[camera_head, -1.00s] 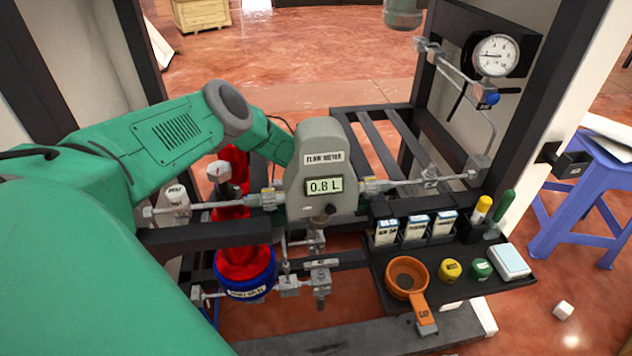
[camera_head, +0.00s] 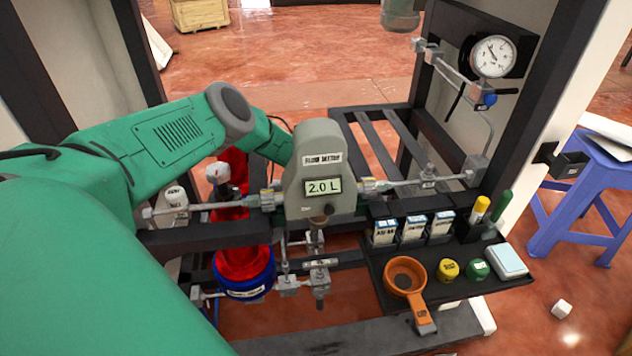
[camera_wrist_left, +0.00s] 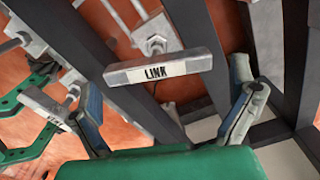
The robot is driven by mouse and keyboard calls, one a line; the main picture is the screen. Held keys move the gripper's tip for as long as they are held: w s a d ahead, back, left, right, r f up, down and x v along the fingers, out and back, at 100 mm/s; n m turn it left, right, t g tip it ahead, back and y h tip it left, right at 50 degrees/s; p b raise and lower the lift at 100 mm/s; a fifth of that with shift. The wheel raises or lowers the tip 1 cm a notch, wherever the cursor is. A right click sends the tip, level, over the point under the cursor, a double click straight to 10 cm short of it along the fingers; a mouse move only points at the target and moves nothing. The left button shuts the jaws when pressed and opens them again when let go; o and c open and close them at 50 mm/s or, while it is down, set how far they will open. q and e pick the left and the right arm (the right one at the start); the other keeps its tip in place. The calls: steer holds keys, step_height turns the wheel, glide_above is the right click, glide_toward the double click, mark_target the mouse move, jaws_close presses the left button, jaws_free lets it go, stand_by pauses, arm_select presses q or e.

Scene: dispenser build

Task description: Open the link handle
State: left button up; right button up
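The link handle (camera_wrist_left: 158,68) is a grey metal bar labelled LINK, on a valve stem, lying crosswise in the left wrist view. My left gripper (camera_wrist_left: 165,84) is open, with one finger near each end of the bar. I cannot tell whether either finger touches it. In the head view my left arm reaches behind the flow meter (camera_head: 320,170), which hides the gripper. I cannot tell the link handle apart there. My right gripper is not in view.
A second labelled handle (camera_wrist_left: 45,108) sits close beside the left finger. Dark frame bars surround the gripper. A red and blue vessel (camera_head: 243,262) stands below my arm. A pressure gauge (camera_head: 493,56) and a black tray (camera_head: 450,285) with small containers are to the right.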

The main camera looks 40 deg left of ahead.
arm_select(q)
steer(key=shift+a, duration=0.15)
steer(key=shift+r, duration=0.15)
step_height(320, 180, up, 12)
steer(key=shift+f, duration=0.25)
stand_by(0.5)
